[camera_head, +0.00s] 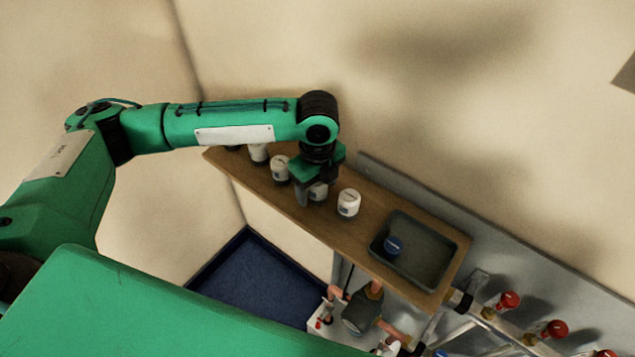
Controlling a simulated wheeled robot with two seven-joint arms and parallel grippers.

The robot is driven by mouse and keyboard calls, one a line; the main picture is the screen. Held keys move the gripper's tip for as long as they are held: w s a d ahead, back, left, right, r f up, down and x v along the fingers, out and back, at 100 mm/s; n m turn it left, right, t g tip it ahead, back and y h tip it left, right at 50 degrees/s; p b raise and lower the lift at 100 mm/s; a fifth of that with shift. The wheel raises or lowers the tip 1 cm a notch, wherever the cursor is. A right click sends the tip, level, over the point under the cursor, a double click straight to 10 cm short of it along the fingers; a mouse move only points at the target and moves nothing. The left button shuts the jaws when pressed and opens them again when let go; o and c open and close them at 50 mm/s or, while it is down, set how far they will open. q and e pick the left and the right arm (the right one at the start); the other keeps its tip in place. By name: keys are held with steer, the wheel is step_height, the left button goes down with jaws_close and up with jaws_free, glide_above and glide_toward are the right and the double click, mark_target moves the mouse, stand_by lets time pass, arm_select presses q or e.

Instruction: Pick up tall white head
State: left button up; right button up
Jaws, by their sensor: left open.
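Several white heads stand in a row on the wooden shelf (375,218). One white head (318,191) is at my left gripper (311,190), partly hidden by it. Another white head (348,203) stands clear just to the right of the gripper. A white head (280,169) stands just to the left, and one more white head (258,153) is farther left. I cannot tell surely which is the tall one. My left gripper is open and points down; whether its fingers straddle the head there is unclear. My right gripper is not in view.
A dark grey tray (428,268) with a blue-topped piece (393,245) sits at the shelf's right end. Below the shelf are copper pipework, a grey body (361,312) and red knobs (508,300). A wall rises behind the shelf. A dark blue floor mat (253,283) lies below.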

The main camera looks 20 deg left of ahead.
arm_select(q)
steer(key=c, duration=1.1)
